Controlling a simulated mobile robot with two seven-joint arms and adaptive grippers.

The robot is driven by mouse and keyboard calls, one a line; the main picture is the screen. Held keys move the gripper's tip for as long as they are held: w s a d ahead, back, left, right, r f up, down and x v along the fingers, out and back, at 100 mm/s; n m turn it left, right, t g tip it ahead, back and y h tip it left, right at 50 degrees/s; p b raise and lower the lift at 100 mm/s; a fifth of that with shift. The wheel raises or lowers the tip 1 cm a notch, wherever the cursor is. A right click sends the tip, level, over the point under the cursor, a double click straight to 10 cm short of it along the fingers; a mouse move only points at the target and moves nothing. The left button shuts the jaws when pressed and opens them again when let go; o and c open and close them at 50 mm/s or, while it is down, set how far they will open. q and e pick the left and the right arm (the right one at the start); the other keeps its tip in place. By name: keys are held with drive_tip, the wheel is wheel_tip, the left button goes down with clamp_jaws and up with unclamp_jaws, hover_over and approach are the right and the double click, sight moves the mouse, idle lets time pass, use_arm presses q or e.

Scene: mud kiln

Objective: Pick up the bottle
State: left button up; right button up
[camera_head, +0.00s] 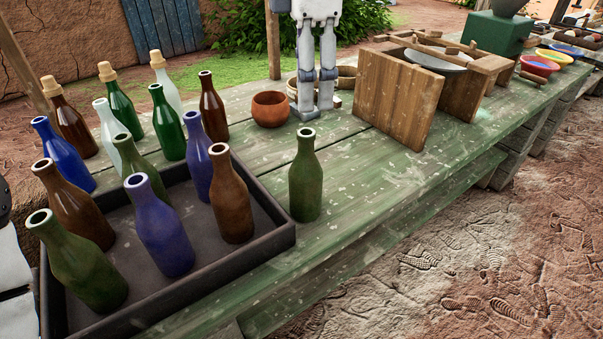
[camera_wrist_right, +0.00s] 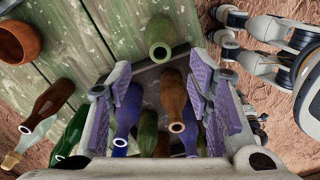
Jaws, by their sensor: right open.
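A green bottle (camera_head: 305,178) stands upright on the green table, just outside the right end of the dark tray. Other brown, blue and green bottles stand in the tray and behind it. My right gripper (camera_head: 316,108) points down with its fingers apart and empty; in the head view its tips show above and behind the green bottle's mouth. In the right wrist view the green bottle (camera_wrist_right: 160,35) shows beyond and between the spread purple-padded fingers, apart from them.
The dark tray (camera_head: 268,250) holds several bottles close together. A terracotta bowl (camera_head: 270,108) stands behind the green bottle. A wooden box (camera_head: 398,100) stands farther right. The green table (camera_head: 390,180) is clear to the right of the bottle.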

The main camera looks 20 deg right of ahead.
sight(307, 132)
wheel_tip(307, 132, down, 9)
drive_tip(key=shift+a+r+b, duration=0.1)
drive_tip(key=shift+a+b, duration=0.05)
drive_tip(key=shift+b, duration=0.25)
drive_tip(key=shift+r, duration=0.1)
drive_tip(key=shift+c, duration=0.6)
clamp_jaws()
